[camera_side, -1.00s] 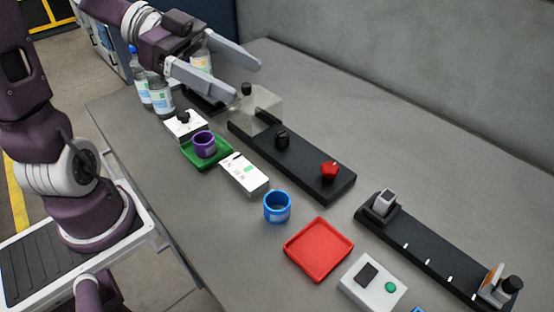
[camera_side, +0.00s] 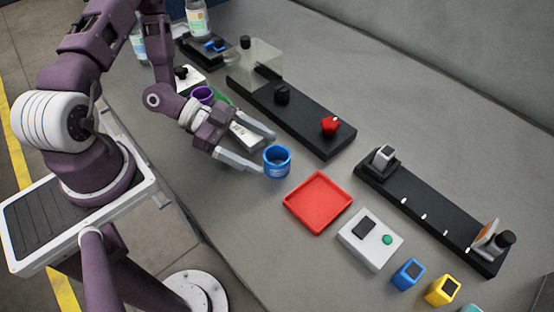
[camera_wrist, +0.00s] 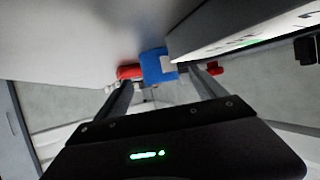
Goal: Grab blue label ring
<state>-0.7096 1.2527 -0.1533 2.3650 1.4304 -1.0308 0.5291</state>
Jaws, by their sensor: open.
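The blue label ring (camera_side: 277,162) stands upright on the grey table, left of the red tray and in front of the black rail. My gripper (camera_side: 267,153) is open and low over the table, with its two fingers pointing at the ring. The fingertips are close to the ring's left side; I cannot tell whether they touch it. In the wrist view the blue ring (camera_wrist: 158,66) shows ahead, between and beyond the two fingers (camera_wrist: 160,80).
A red tray (camera_side: 318,229) lies right of the ring. A black rail with a red knob (camera_side: 330,125) stands behind. A white box with a green button (camera_side: 387,240) and small blue (camera_side: 408,274) and yellow (camera_side: 443,291) blocks are at front right.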

